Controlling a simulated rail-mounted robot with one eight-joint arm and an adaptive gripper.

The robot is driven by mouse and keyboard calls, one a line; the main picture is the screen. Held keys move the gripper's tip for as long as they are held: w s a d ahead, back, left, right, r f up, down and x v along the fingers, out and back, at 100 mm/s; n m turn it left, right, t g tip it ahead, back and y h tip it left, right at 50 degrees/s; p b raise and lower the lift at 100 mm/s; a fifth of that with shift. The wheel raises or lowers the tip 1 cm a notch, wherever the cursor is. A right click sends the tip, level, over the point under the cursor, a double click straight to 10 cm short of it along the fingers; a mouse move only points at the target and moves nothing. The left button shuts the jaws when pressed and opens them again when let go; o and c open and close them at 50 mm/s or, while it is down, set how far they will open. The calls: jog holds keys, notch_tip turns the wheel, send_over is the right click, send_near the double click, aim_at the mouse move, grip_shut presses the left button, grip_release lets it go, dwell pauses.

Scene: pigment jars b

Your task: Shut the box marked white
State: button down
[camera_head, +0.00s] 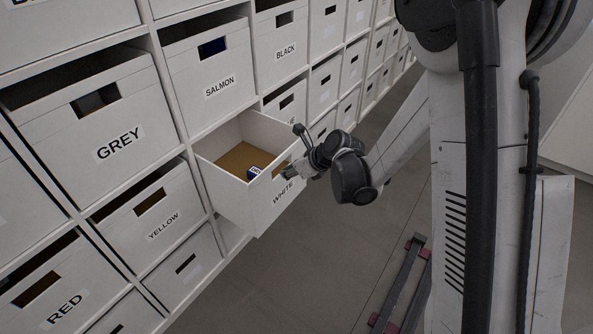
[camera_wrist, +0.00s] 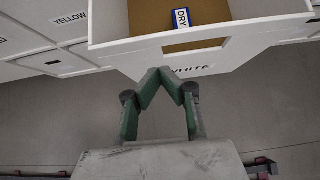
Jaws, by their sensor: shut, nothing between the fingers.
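The box marked white (camera_head: 263,205) is pulled out of the shelf in the head view, its open top showing a brown inside floor. In the wrist view its front (camera_wrist: 222,55) with the WHITE label and a handle cutout is just ahead. My gripper (camera_head: 287,172) is at the box's front near the cutout; I cannot tell whether it touches. In the wrist view my gripper (camera_wrist: 161,73) is shut and empty, its fingertips together just below the front's cutout, left of the label.
A blue and white item marked DRY (camera_wrist: 182,18) lies in the box. Boxes marked yellow (camera_head: 152,208), salmon (camera_head: 208,72) and grey (camera_head: 95,125) sit in the shelf around it. The grey floor (camera_head: 300,270) before the shelf is clear.

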aim_at(270, 169)
jog(key=shift+w+a+f+b, duration=0.1)
jog(key=shift+w+a+b, duration=0.05)
jog(key=shift+w+a, duration=0.6)
jog(key=shift+w+a+b, duration=0.15)
jog(key=shift+w+a, duration=0.4)
jog(key=shift+a, duration=0.35)
